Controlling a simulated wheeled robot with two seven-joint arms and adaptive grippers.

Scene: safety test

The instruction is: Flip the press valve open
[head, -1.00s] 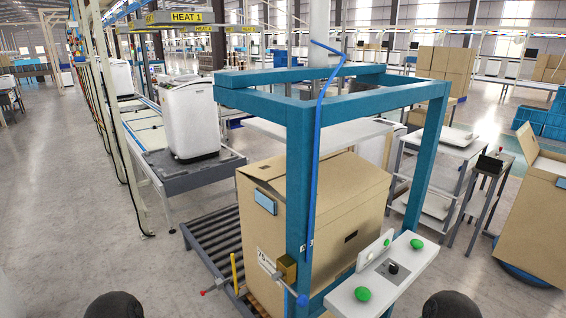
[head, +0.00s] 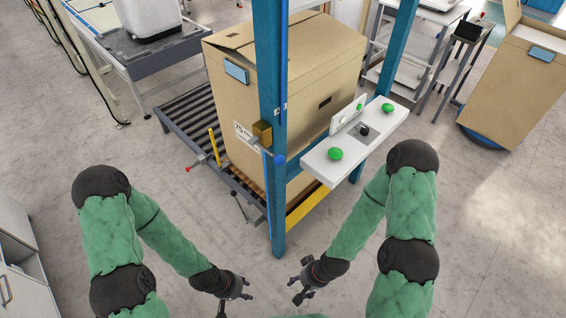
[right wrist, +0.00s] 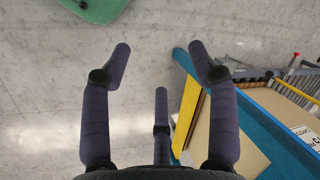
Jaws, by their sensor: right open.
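A small brass-coloured valve block (head: 262,133) is fixed to the front blue post of the press frame. A thin lever with a round blue end (head: 279,160) sits just below and right of it. Which way the lever is turned is hard to tell at this size. My left gripper (head: 235,304) is low in front of the frame, empty, its fingers apart. My right gripper (head: 297,290) is open and empty, low and right of the post. Its spread fingers also show in the right wrist view (right wrist: 160,65) with floor beyond. Both grippers are well below the valve and apart from it.
The blue post (head: 277,210) stands between the arms' far side and a large cardboard box (head: 300,70) on a roller conveyor (head: 183,108). A white panel with green buttons (head: 335,154) juts out at the right. Open floor lies in front.

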